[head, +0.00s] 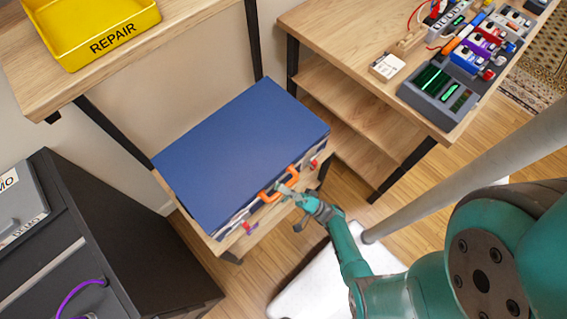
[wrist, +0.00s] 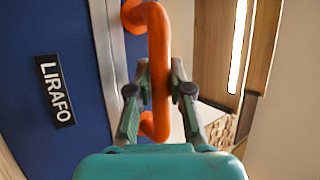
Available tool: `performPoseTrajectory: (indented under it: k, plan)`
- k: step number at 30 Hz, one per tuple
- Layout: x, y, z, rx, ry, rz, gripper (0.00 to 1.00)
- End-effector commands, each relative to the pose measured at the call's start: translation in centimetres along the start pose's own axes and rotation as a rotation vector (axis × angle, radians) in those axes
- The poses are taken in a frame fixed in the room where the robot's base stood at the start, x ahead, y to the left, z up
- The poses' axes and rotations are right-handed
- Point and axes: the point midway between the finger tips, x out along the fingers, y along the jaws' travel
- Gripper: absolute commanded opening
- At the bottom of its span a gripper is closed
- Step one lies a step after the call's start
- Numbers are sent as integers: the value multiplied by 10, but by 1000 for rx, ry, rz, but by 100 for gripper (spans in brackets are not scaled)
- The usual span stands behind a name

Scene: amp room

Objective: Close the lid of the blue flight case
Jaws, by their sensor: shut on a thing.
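The blue flight case (head: 240,150) sits on a low wooden table, its broad blue lid (head: 235,145) on top. The lid looks flat over the case; whether it is fully seated I cannot tell. An orange handle (head: 268,194) is on the front side. My gripper (head: 288,190) reaches it from the lower right. In the wrist view, my gripper (wrist: 160,76) is shut on the orange handle (wrist: 159,45), a finger on each side. A blue panel (wrist: 45,40) with a LIRAFO label (wrist: 54,90) and a metal edge shows beside it. My gripper hides part of the handle in the head view.
A yellow REPAIR tray (head: 95,45) stands on a shelf at upper left. A dark cabinet (head: 110,215) is left of the case. A wooden bench (head: 440,125) with electronic modules is at right. Wooden floor shows between the bench and my arm.

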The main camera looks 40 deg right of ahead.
Motion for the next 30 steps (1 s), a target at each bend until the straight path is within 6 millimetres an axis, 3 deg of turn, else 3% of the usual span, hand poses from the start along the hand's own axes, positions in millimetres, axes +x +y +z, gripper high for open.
performPoseTrajectory:
  k: [4, 5, 8, 20, 30]
  plan:
    - [-5, 6, 6, 13, 3, 27, 0]
    - [-5, 6, 6, 13, 3, 27, 22]
    - [-5, 6, 6, 13, 3, 25, 45]
    - [-6, 4, 3, 8, 3, 17, 45]
    - [-39, 4, 2, 6, 7, 20, 45]
